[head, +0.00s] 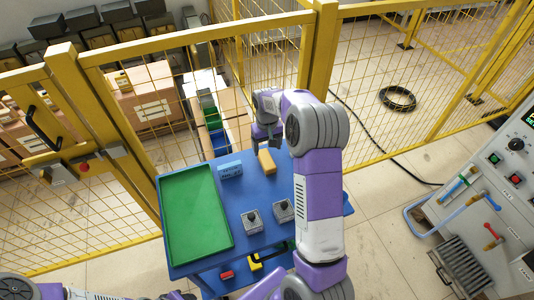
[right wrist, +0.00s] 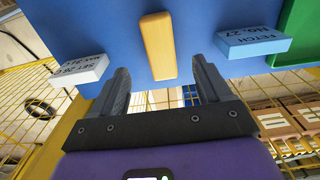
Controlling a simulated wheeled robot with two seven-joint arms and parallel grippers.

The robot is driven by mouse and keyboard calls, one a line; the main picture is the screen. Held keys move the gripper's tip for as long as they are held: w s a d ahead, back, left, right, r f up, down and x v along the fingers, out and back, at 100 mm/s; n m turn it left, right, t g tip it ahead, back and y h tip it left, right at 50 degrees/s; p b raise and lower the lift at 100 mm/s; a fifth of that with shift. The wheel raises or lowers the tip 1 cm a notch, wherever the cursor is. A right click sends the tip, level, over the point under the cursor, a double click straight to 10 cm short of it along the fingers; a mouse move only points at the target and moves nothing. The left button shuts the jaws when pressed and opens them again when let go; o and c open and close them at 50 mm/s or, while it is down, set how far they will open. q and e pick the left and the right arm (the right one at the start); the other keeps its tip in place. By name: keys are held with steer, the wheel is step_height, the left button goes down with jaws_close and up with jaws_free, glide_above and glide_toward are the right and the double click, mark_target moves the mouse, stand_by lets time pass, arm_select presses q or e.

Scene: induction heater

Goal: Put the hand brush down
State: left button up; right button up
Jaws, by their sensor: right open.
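A tan, wood-coloured bar, seemingly the hand brush (head: 267,161), lies on the blue table near its far edge; no bristles show. In the right wrist view the brush (right wrist: 158,46) lies beyond the gap between my fingers, with its near end just short of them. My right gripper (head: 267,140) is open at the table's far edge, next to the brush; its two fingers are apart and empty in the right wrist view (right wrist: 163,84). My left gripper is not visible; only parts of my left arm show at the lower left.
The blue table (head: 245,205) carries a green tray (head: 196,215), a blue labelled block (head: 230,169) and two grey switch boxes (head: 252,222). A white labelled block (right wrist: 82,73) shows in the wrist view. Yellow fencing (head: 125,215) stands behind; a control panel (head: 500,190) is at right.

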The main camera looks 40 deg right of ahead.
steer(key=shift+r, duration=1.55)
